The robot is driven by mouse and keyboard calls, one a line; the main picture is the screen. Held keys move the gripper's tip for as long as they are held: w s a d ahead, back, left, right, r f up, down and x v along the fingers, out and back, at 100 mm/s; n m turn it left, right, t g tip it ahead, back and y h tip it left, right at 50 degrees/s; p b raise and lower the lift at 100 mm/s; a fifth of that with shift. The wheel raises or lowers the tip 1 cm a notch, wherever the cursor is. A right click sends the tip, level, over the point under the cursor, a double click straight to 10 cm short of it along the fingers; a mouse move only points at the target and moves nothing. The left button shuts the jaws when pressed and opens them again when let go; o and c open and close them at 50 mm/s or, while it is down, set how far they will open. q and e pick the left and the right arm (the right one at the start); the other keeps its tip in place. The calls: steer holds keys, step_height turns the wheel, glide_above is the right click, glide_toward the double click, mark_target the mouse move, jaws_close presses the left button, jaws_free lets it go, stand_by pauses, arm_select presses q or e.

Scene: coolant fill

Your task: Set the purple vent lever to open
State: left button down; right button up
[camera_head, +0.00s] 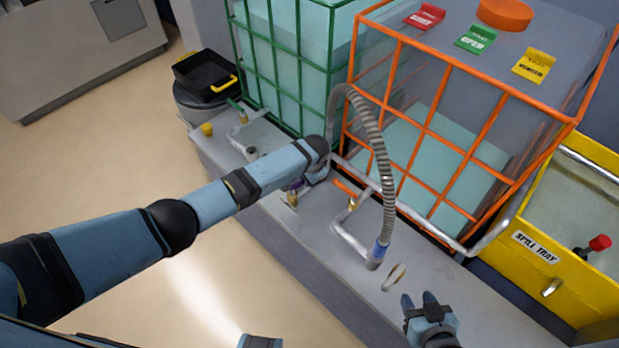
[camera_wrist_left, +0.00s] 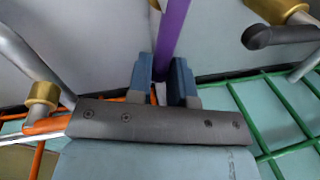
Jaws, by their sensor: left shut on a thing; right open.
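The purple vent lever (camera_wrist_left: 172,35) shows in the left wrist view as a straight purple bar running up from between the fingers of my left gripper (camera_wrist_left: 175,88). That gripper is shut on the lever. My right gripper (camera_head: 420,302) is open and empty over the front of the grey bench, right of the lever.
Green-caged (camera_head: 300,60) and orange-caged (camera_head: 432,120) tanks stand behind the bench (camera_head: 330,262). A grey hose (camera_head: 377,140) arches down to a blue end near metal pipes and brass valves. A yellow spill tray (camera_head: 528,232) is at right. A black bin (camera_head: 205,78) stands at the back left.

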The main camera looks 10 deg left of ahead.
arm_select(q)
steer(key=shift+w+a+n, duration=0.25)
steer(key=shift+a+n, duration=0.15)
steer(key=shift+n, duration=0.6)
steer(key=shift+f, duration=0.1)
steer(key=c, duration=1)
jaws_free()
steer(key=shift+a, duration=0.1)
steer(key=shift+c, duration=0.2)
steer(key=shift+w, duration=0.1)
step_height(320, 180, up, 14)
steer(key=s+d+p, duration=0.1)
steer(key=d+p, duration=0.1)
steer(key=shift+s+d+f, duration=0.15)
steer(key=shift+s, duration=0.1)
